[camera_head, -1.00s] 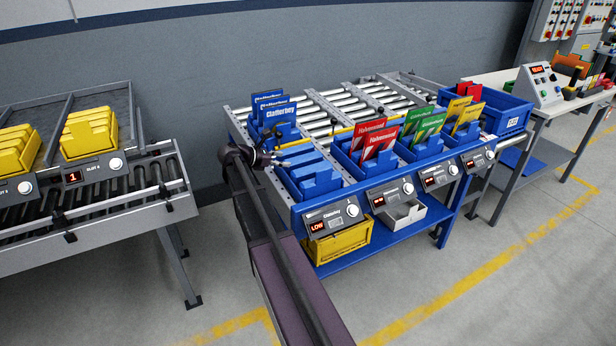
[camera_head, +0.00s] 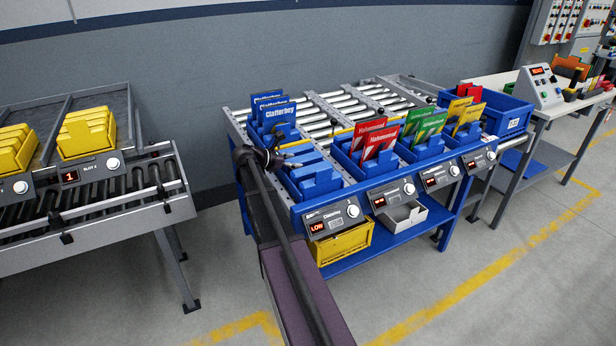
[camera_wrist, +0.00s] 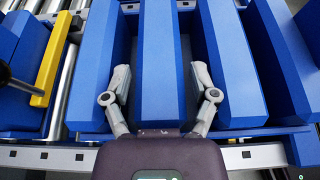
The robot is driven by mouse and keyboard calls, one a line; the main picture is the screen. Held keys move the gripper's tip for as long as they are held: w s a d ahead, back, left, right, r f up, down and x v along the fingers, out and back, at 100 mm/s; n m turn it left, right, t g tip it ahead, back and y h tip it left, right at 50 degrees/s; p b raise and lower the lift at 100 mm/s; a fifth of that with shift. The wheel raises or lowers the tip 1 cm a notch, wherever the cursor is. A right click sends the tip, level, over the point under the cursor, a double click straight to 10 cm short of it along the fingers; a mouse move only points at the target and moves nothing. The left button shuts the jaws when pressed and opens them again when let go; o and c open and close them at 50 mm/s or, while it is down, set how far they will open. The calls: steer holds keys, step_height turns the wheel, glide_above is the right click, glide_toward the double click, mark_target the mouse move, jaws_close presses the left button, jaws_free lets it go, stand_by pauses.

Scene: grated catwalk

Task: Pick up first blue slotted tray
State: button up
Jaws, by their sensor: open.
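Several blue slotted trays (camera_head: 316,182) stand in a row in the leftmost front bay of the blue rack, in the head view. In the wrist view a blue slotted tray (camera_wrist: 160,50) fills the middle, with more blue trays (camera_wrist: 230,60) on both sides. My gripper (camera_wrist: 161,76) is open, one finger to each side of the middle tray. I cannot tell whether the fingers touch it. In the head view my gripper (camera_head: 276,158) is at the left side of this bay, partly hidden by my arm.
A display unit reading LOW (camera_head: 332,218) is mounted in front of the bay. Red cards (camera_head: 376,140) stand in the bay to the right. A yellow bin (camera_head: 343,243) sits below. A yellow bar (camera_wrist: 50,65) lies left in the wrist view. Yellow trays (camera_head: 88,132) stand on the left rack.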

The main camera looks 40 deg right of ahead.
steer(key=shift+s+d+f, duration=0.1)
steer(key=shift+d+f, duration=0.05)
steer(key=shift+d, duration=0.35)
jaws_close()
steer(key=shift+r, duration=0.2)
stand_by(0.3)
step_height(320, 180, up, 10)
steer(key=p, duration=1)
steer(key=shift+f, duration=0.2)
stand_by(0.4)
